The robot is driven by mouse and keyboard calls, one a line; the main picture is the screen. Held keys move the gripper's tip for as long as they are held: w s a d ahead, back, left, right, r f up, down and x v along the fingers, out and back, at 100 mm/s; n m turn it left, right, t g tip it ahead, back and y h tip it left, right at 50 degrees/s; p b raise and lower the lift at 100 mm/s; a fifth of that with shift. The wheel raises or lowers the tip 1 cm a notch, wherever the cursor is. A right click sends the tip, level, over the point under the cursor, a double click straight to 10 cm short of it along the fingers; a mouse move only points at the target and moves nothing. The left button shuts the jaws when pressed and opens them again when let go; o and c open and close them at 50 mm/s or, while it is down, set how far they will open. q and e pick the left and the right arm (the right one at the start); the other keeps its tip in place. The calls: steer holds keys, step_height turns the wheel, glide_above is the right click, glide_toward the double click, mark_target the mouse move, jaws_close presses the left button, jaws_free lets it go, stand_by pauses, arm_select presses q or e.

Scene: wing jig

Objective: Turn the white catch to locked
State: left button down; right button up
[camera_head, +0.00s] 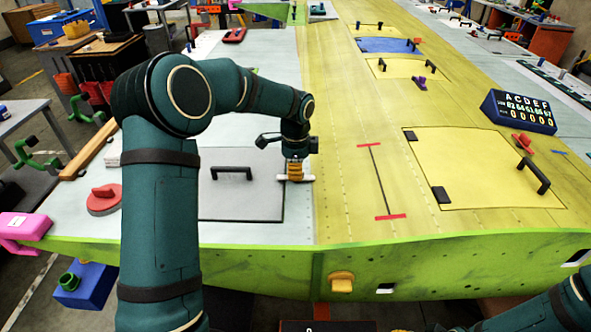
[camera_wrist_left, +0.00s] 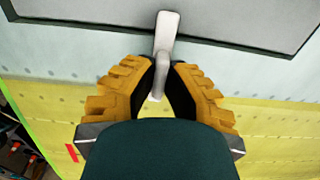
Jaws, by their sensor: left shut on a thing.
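The white catch (camera_wrist_left: 166,32) is a narrow white lever at the edge of a grey panel (camera_wrist_left: 240,14). In the left wrist view it crosses the panel's dark border and runs down between my fingers. My left gripper (camera_wrist_left: 160,78), with ribbed orange fingers, is shut on the catch. In the head view the left gripper (camera_head: 295,174) points down at the right edge of the grey panel (camera_head: 245,203), and white ends of the catch (camera_head: 309,179) show beside the fingertips. My right gripper is out of view; only part of its arm shows at the lower right.
A black handle (camera_head: 232,172) stands on the grey panel. A red knob on a disc (camera_head: 104,200) lies left of it. A yellow hatch (camera_head: 480,170) with a black handle and a blue number display (camera_head: 518,111) are on the right. The yellow skin beside the gripper is clear.

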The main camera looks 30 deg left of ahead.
arm_select(q)
steer(key=shift+f, duration=0.1)
steer(key=c, duration=1)
jaws_free()
steer(key=shift+r, duration=0.2)
step_height(320, 180, up, 12)
steer(key=shift+f, duration=0.1)
